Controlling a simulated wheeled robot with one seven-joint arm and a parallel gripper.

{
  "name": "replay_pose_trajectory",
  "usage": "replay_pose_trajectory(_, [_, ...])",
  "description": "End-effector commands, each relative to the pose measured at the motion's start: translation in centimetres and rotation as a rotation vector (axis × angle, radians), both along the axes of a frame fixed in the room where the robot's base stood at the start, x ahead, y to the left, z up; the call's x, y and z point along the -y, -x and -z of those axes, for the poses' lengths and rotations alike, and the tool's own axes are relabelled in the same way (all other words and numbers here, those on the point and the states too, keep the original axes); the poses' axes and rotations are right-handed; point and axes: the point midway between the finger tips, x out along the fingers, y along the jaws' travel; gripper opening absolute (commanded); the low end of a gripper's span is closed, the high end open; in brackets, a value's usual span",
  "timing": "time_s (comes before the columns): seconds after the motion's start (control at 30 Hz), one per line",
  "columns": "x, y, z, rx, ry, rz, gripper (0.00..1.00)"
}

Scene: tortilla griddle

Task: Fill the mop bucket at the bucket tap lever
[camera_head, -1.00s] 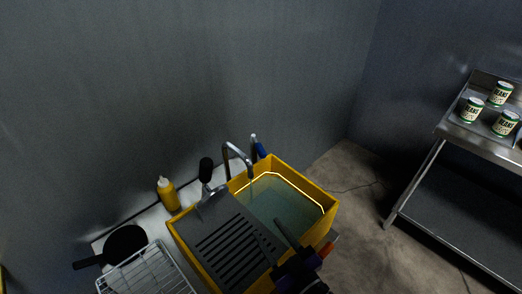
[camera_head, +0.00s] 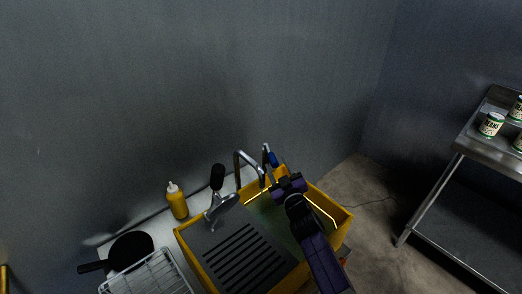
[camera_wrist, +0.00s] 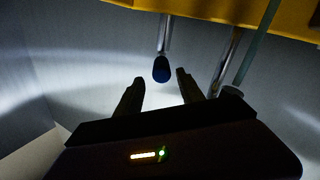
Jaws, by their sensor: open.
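The yellow mop bucket (camera_head: 341,227) is a rectangular basin with greenish water in its right part, partly hidden by my arm. A curved metal tap (camera_head: 240,166) stands at its back edge. A lever with a blue grip (camera_head: 272,158) stands just right of the tap. My gripper (camera_head: 284,172) is over the back of the bucket, close to the lever. In the wrist view, my gripper (camera_wrist: 160,86) is open, and the lever's dark blue end (camera_wrist: 161,69) shows between and beyond the fingertips. I cannot tell whether they touch.
A grey slotted drainboard (camera_head: 240,255) covers the bucket's left part. A yellow bottle (camera_head: 177,203), a black pan (camera_head: 130,250) and a wire rack (camera_head: 160,275) are at left. A steel table (camera_head: 480,145) with cans stands right. A wall is close behind.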

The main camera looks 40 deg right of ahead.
Motion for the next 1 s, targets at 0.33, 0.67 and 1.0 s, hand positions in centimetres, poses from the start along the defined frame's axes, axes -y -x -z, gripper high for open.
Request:
replay_pose_trajectory(0.33, [1.6, -3.2, 0.8, -0.015, -0.002, 0.006, 0.45])
replay_pose_trajectory(0.67, [2.9, -6.6, 0.7, -0.015, -0.003, 0.005, 0.45])
replay_pose_trajectory(1.0, [3.1, -7.0, 0.7, -0.016, -0.003, 0.006, 0.45])
